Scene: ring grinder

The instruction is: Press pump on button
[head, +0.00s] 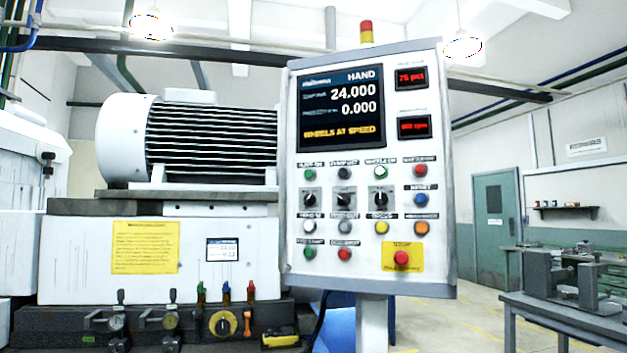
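The control panel (447,200) stands upright in the middle of the head view, facing me. Its top button row has a green button (310,174) at the left, then a black button (344,173), a pale green-white button (380,172) and a red button (420,170). The small labels above them are too blurred to read surely, so I cannot tell which is the pump on button. Another green button (310,253) is at the lower left, beside a red one (344,254). The screen (341,108) reads HAND and WHEELS AT SPEED. My gripper is not in view.
A red emergency-stop button (401,258) on a yellow plate is at the panel's lower right. Rotary switches (345,199) sit mid-panel. The grinder with its motor (205,140) stands left. A workbench (565,317) is at the right. Nothing blocks the panel's face.

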